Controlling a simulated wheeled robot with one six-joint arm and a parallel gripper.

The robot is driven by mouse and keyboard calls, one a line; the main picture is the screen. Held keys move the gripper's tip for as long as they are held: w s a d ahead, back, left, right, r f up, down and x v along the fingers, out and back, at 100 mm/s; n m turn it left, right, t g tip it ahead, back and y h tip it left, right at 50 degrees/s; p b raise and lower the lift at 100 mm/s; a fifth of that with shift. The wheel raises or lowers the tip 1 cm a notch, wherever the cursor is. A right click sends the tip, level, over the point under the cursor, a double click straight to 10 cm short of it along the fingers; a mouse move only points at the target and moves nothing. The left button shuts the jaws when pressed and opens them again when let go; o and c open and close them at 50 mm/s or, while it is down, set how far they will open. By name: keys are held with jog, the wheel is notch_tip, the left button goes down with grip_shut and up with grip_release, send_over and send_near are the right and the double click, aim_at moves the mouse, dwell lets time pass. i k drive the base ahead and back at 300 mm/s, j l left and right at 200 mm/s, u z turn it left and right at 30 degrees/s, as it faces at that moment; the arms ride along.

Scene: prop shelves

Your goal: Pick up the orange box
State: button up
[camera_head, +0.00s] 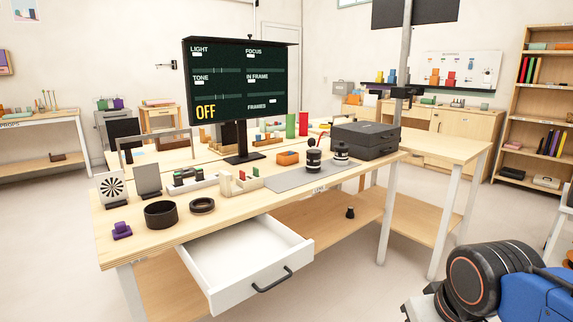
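A small orange box (288,158) sits on the wooden workbench (150,235), toward its far side. It lies between the black screen's stand and a black-and-white lens-like cylinder (313,160). It looks open at the top, but it is too small to see inside. Part of my arm, black and blue with an orange ring, shows at the lower right, well apart from the box. The fingers of my gripper do not show.
A white drawer (245,262) stands pulled out from the bench front. A grey mat (292,179) lies in front of the box. A black case (365,139) stands to its right, and a dark screen (238,80) rises at its left. Open floor lies right of the bench.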

aim_at(282, 159)
jog(key=i+l, duration=0.1)
jog(key=i, duration=0.35)
jog(key=i+l, duration=0.1)
jog(key=i, duration=0.4)
